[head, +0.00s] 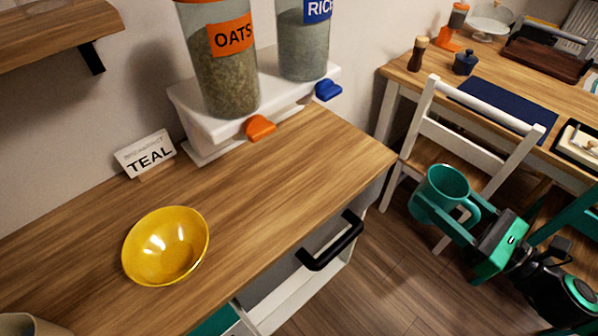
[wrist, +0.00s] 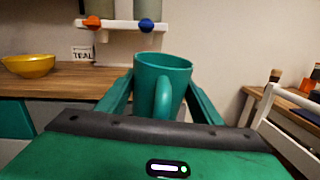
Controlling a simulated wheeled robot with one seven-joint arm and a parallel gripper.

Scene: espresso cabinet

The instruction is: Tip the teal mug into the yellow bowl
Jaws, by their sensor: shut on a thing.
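The teal mug (head: 444,187) is upright in the jaws of my gripper (head: 440,213), off to the right of the cabinet and beyond its counter edge. In the wrist view the mug (wrist: 161,72) stands between the two teal fingers of my gripper (wrist: 160,92), its handle facing the camera. The gripper is shut on it. The mug's contents cannot be made out. The yellow bowl (head: 165,247) sits upright on the wooden counter at the left, and looks empty. It also shows at the left of the wrist view (wrist: 28,66). Mug and bowl are well apart.
A white dispenser stand with oats (head: 228,68) and rice (head: 303,45) containers stands at the counter's back. A TEAL sign (head: 146,154) stands behind the bowl. A black drawer handle (head: 331,241) juts from the front. A white chair (head: 485,115) is close behind the mug. The counter's middle (head: 270,185) is clear.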

